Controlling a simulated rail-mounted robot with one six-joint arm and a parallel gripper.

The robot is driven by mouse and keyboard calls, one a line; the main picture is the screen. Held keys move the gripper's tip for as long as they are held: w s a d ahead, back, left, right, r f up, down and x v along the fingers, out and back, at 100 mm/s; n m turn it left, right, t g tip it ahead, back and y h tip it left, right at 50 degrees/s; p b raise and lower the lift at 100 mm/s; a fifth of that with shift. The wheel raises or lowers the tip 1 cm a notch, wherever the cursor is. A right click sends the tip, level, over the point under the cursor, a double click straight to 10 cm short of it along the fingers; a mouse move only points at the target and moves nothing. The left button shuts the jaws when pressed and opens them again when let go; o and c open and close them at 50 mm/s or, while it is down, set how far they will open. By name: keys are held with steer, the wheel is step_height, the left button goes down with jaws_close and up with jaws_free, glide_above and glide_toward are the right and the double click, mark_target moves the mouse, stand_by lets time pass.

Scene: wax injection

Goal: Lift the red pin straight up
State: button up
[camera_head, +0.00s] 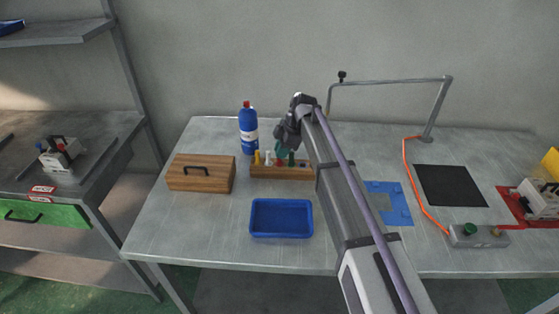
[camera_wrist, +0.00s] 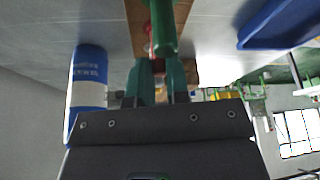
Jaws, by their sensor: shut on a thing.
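The wooden pin rack (camera_head: 283,173) stands at the back left of the table, holding yellow (camera_head: 257,158), white (camera_head: 268,158) and dark green (camera_head: 291,159) pins. My gripper (camera_head: 282,151) is above the rack, pointing down. In the wrist view its two teal fingers (camera_wrist: 160,68) are shut on the red pin (camera_wrist: 151,50), of which only a small red part shows. A green pin (camera_wrist: 164,28) stands in front and partly covers it. I cannot tell whether the red pin's lower end is in the rack. The red pin is not clearly visible in the head view.
A blue bottle (camera_head: 248,130) stands close behind the rack; it also shows in the wrist view (camera_wrist: 88,85). A wooden box (camera_head: 201,173) is left of the rack. A blue tray (camera_head: 281,234) lies in front. A blue plate (camera_head: 392,204) and black mat (camera_head: 450,186) lie to the right.

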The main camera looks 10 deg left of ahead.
jaws_close()
step_height(320, 180, up, 10)
steer(key=p, duration=1)
